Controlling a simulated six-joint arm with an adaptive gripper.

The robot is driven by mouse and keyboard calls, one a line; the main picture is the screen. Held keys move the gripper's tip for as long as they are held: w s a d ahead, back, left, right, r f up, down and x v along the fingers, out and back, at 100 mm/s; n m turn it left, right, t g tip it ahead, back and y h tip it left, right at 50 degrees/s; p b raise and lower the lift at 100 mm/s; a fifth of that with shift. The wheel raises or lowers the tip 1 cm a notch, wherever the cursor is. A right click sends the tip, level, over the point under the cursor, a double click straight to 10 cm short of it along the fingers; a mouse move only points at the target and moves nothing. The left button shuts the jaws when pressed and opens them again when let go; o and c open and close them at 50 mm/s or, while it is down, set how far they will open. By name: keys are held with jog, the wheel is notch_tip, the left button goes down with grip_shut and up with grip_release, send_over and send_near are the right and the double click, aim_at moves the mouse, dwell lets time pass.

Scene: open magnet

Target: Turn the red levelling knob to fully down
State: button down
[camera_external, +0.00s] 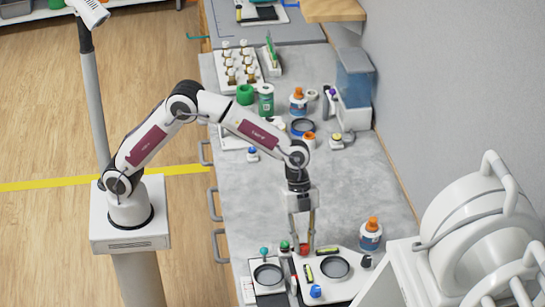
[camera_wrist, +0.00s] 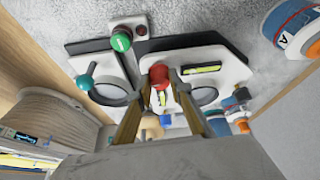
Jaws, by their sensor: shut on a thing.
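The red levelling knob (camera_wrist: 158,77) is at the edge of a white plate (camera_wrist: 215,68) with a round dark-rimmed dish and a yellow-green level vial (camera_wrist: 202,69). My gripper (camera_wrist: 167,84) has its two fingers on either side of the red knob, closed on it. In the external view my gripper (camera_external: 303,243) points down at the bench, and a bit of the red knob (camera_external: 304,252) shows between its fingertips. How far the knob is turned cannot be told. A blue knob (camera_external: 315,291) sits at the plate's front.
A smaller white plate (camera_external: 267,292) with a teal knob (camera_external: 264,251) stands close on the left. A green knob (camera_external: 285,246) is just left of my gripper. A bottle with an orange cap (camera_external: 370,236) stands to the right, near large white equipment (camera_external: 470,225).

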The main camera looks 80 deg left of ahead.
dwell(0.3)
jog(key=c, duration=1.8)
grip_release()
jog(key=shift+n, duration=0.3)
jog(key=shift+s+n+t, duration=0.1)
jog(key=shift+n+t, duration=0.5)
jog(key=shift+n, duration=0.7)
jog(key=shift+n, duration=0.6)
jog(key=shift+s+d+n+t+y, duration=0.1)
jog(key=shift+n+t+y, duration=0.55)
jog(key=shift+n, duration=0.75)
jog(key=shift+n+t+y, duration=0.45)
jog(key=shift+n+y, duration=0.1)
jog(key=shift+n, duration=1.25)
